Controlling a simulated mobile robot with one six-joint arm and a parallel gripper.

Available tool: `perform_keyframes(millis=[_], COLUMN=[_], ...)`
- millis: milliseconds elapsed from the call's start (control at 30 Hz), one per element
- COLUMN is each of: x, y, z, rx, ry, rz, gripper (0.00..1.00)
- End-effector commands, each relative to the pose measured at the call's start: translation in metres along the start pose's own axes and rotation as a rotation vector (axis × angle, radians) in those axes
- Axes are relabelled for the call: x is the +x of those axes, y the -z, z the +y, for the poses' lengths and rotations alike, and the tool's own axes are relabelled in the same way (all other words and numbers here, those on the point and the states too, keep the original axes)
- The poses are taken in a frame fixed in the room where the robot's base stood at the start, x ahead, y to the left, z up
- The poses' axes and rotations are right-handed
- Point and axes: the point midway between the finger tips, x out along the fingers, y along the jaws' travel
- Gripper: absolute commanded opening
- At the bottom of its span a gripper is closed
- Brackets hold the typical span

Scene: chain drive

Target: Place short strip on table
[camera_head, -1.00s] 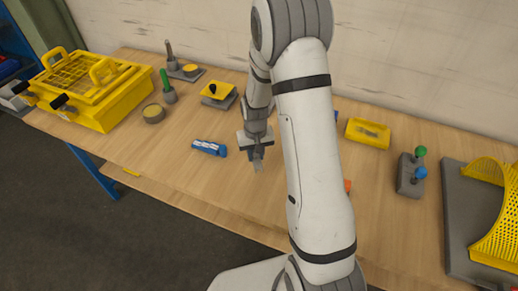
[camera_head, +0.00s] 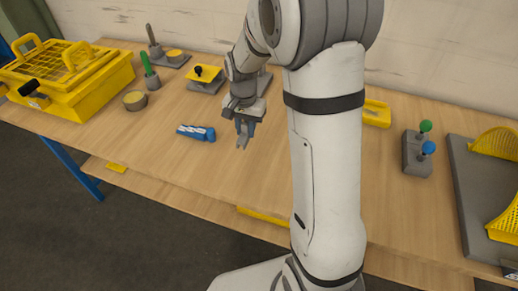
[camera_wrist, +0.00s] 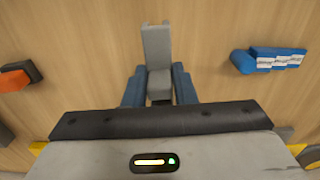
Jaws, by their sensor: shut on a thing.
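The short strip (camera_wrist: 156,47) is a grey piece held between the blue fingers of my gripper (camera_wrist: 158,90) in the wrist view. Its far end points away from the palm. In the head view my gripper (camera_head: 245,128) is shut on the strip (camera_head: 243,142), over the wooden table (camera_head: 225,170). I cannot tell whether the strip touches the table. A blue tool with a white patterned side (camera_head: 196,132) lies to the left of my gripper; it also shows at the right in the wrist view (camera_wrist: 270,60).
A yellow crate (camera_head: 75,85) stands at the far left. A round tin (camera_head: 135,100) and a yellow-topped block (camera_head: 205,78) stand behind. A grey block with green and blue knobs (camera_head: 417,155) is at the right. An orange-and-black thing (camera_wrist: 18,77) lies left in the wrist view. Table around the strip is clear.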

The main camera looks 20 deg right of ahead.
Motion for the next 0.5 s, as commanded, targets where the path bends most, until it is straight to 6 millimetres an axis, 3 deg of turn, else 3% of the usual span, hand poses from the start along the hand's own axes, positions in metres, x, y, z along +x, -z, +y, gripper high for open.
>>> perform_keyframes(millis=[133, 333, 500], x=[0.01, 0.045, 0.061], y=[-0.002, -0.003, -0.002], z=[0.001, 0.001, 0.001], rx=[0.04, 0.041, 0.039], ry=[-0.002, -0.003, -0.002], rz=[-0.002, -0.004, -0.002], gripper=[0.01, 0.01, 0.01])
